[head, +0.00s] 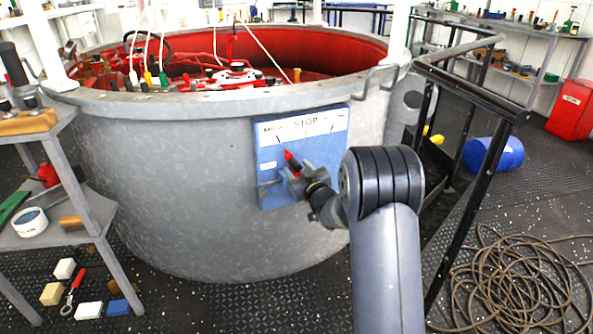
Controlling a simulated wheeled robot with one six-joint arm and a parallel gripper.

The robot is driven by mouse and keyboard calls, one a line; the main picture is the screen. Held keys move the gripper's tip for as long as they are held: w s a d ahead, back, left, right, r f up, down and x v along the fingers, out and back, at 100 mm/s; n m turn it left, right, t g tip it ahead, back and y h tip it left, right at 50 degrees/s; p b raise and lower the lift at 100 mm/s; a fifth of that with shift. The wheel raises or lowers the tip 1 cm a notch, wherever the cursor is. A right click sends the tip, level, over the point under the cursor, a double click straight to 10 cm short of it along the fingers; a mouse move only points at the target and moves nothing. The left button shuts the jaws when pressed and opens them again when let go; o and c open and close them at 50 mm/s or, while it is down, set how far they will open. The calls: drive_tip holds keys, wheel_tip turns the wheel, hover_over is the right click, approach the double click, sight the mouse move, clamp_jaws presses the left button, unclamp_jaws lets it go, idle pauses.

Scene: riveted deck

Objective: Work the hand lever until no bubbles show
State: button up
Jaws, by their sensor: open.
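A blue panel (265,195) with a white dial strip marked STOP is fixed on the side of the big grey round tank (190,190). A small red lever handle (291,159) stands tilted up and left in front of the panel. I take it for the hand lever; its lower end is hidden by my gripper. My gripper (284,182) is open at the panel, just below the red handle. I cannot tell whether it touches the handle. No bubbles can be made out.
A metal shelf (60,240) stands at the left, with blocks and a red-handled tool (73,290) on the floor. A black rail frame (465,90), blue drum (493,154) and coiled rope (515,280) are at the right.

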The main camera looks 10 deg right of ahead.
drive_tip(key=shift+x, duration=0.8)
clamp_jaws()
